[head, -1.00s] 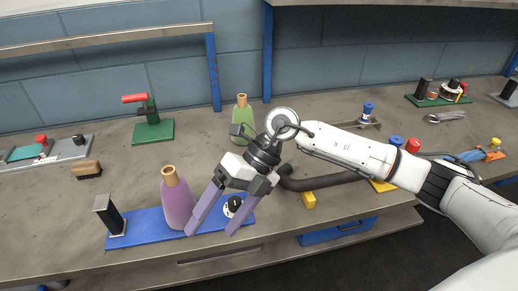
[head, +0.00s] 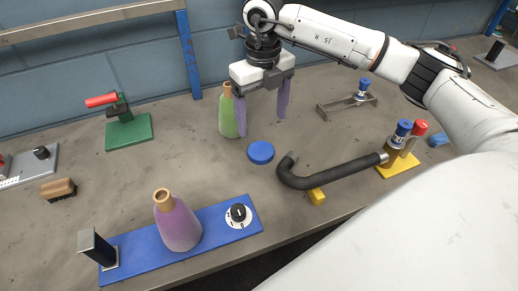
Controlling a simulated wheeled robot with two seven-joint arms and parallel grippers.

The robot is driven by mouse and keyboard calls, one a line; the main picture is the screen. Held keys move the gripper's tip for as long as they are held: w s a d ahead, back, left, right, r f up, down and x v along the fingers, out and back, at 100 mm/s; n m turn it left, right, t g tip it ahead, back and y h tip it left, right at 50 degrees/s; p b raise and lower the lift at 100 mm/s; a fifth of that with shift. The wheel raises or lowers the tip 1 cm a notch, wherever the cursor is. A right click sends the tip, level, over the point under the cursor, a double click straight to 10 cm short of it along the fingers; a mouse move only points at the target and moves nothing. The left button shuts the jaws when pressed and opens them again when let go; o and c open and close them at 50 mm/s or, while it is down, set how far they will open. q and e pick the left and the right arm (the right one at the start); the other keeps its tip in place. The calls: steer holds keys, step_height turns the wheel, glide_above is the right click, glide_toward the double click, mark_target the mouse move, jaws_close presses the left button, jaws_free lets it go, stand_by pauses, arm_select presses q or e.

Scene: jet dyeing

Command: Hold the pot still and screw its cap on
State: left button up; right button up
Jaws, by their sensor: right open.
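A purple pot (head: 177,224) with a tan neck stands upright on a blue base plate (head: 139,261) at the front left of the bench. A green pot (head: 229,116) with a similar neck stands farther back, partly hidden by my right gripper. A round blue disc (head: 261,153), which looks like a cap, lies flat on the bench. My right gripper (head: 263,124) is open and empty, pointing down. Its fingers appear just behind and above the disc, one overlapping the green pot's edge in the picture; I cannot tell whether they touch. My left gripper is not in view.
The blue plate also carries a black post (head: 97,248) and a dial (head: 239,214). A black bent hose (head: 330,178) lies right of the disc, near a yellow block (head: 316,196). A green stand with a red handle (head: 101,100) is at the back left.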

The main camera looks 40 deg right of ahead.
glide_above(261, 150)
step_height(261, 150, down, 5)
steer(key=shift+s+f, duration=0.1)
step_height(261, 150, down, 4)
steer(key=shift+f+p, duration=0.2)
steer(key=shift+p, duration=0.55)
steer(key=shift+f, duration=0.45)
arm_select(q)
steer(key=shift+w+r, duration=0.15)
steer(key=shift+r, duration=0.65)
arm_select(e)
steer(key=c, duration=1.1)
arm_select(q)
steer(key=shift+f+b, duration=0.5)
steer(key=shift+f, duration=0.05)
arm_select(e)
step_height(261, 150, up, 10)
steer(key=shift+r, duration=0.1)
steer(key=shift+c, duration=0.2)
